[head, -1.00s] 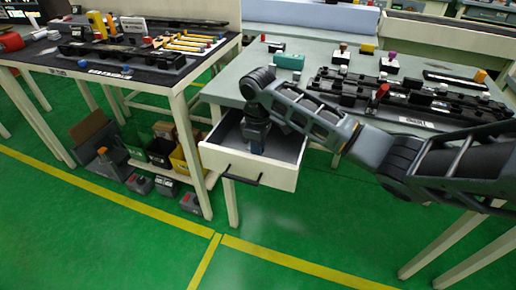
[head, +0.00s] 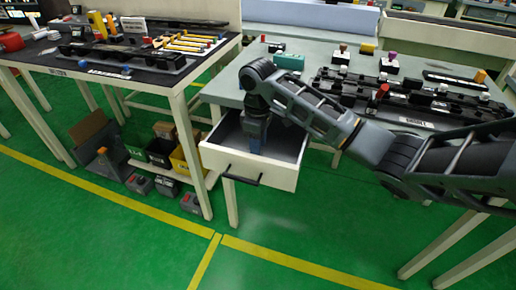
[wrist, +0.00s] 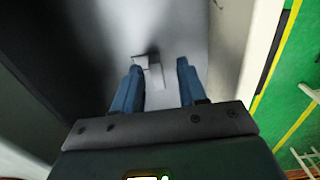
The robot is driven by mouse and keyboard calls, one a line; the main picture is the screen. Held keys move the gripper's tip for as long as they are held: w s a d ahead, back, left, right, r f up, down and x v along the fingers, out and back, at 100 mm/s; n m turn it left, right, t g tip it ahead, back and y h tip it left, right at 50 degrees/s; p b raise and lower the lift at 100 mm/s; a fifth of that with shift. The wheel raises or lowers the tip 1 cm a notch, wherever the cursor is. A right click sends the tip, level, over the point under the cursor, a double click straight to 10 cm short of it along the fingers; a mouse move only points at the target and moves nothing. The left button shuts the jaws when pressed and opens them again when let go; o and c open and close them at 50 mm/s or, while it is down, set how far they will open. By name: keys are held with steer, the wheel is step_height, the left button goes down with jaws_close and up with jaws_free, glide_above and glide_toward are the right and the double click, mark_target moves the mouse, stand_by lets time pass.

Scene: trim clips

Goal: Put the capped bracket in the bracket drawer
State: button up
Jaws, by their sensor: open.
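The open drawer (head: 280,176) has a pale front with a dark handle and hangs under the grey-green workbench. My gripper (head: 254,150) points down into it. In the wrist view my gripper (wrist: 159,66) is open, its two blue fingers apart. A small light-grey piece (wrist: 154,76), seemingly the capped bracket, lies on the drawer floor just beyond and between the fingertips. A dark shadow is beside it, and neither finger visibly touches it. Its cap cannot be made out clearly. In the head view the piece is hidden by my gripper and the drawer front.
The workbench (head: 225,92) above carries a black fixture rail (head: 440,112) and several small coloured parts. A second table with a dark top (head: 150,76) stands left, with bins on a shelf below.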

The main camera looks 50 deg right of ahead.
step_height(320, 180, up, 10)
steer(key=p, duration=0.1)
steer(key=shift+f, duration=0.15)
steer(key=shift+a, duration=0.1)
stand_by(0.4)
